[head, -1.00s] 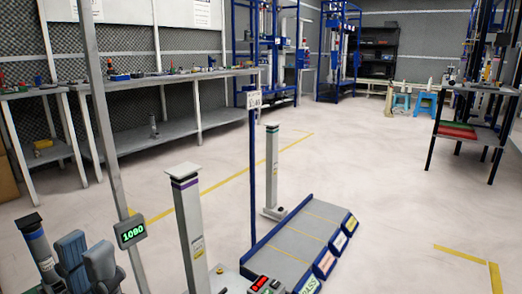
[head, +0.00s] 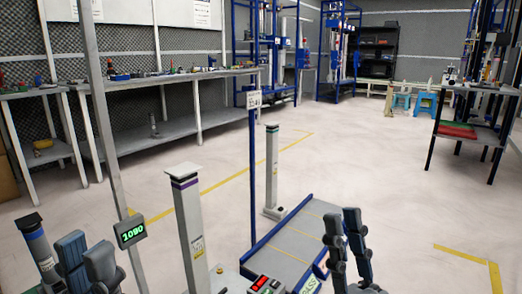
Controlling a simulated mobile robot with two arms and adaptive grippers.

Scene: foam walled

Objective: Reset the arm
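My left gripper (head: 86,252) is at the lower left of the head view. Its two grey fingers point up with a gap between them, and nothing shows in the gap. My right gripper (head: 343,228) is at the lower middle right, in front of the ramp platform. Its two dark fingers point up with a narrow gap between them, and I see nothing held. The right gripper hides part of the ramp's right edge.
A grey ramp platform (head: 283,248) with blue edges lies ahead. A grey post (head: 188,225), a display reading 1090 (head: 130,231) and a red-button box (head: 263,284) stand near. Benches (head: 180,128) line the left wall. A dark-legged table (head: 470,133) stands right. Floor at right is clear.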

